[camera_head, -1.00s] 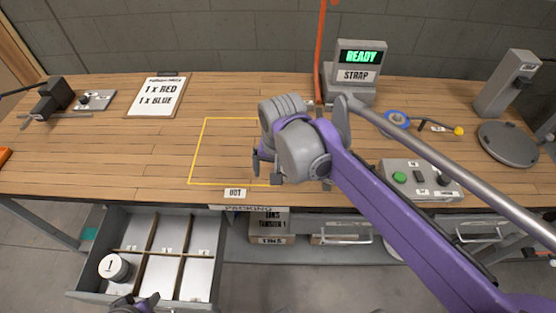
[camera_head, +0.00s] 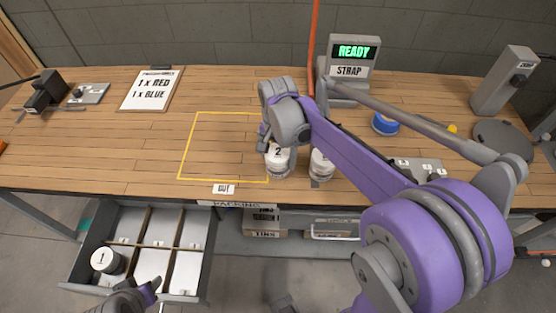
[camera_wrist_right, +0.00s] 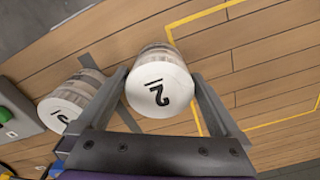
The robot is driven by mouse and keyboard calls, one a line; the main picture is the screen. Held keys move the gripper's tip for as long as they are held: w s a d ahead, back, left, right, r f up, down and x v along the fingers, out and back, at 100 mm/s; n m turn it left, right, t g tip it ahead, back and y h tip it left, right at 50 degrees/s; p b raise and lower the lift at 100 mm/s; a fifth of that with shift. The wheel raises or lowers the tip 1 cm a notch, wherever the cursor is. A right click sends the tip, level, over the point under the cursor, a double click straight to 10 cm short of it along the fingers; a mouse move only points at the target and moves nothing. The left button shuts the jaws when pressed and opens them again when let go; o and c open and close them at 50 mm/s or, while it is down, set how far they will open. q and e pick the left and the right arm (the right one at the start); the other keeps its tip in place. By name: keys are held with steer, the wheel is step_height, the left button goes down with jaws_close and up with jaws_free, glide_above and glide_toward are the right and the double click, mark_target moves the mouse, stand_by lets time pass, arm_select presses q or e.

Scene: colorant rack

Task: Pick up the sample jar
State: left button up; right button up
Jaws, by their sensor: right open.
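A white jar (camera_head: 278,162) with a "2" on its lid stands on the bench at the right edge of the yellow outline. A second white jar (camera_head: 321,165) stands just right of it, partly behind my arm. My right gripper (camera_wrist_right: 160,80) is open, with a finger on either side of the "2" jar (camera_wrist_right: 160,88) in the wrist view; I cannot tell whether they touch it. The second jar (camera_wrist_right: 72,103) is outside the fingers there, its lid mark partly hidden. A jar marked "1" (camera_head: 107,261) sits in the open drawer. My left gripper (camera_head: 148,292) is low beside the drawer.
The yellow outline (camera_head: 181,150) encloses bare bench. The open drawer (camera_head: 78,276) has several compartments. A READY/STRAP display (camera_head: 351,70) stands at the back. A blue roll (camera_head: 385,123) and a control box (camera_head: 425,167) are at right.

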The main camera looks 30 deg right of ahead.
step_height(320, 180, down, 2)
steer(key=shift+f, duration=0.15)
steer(key=c, duration=1.3)
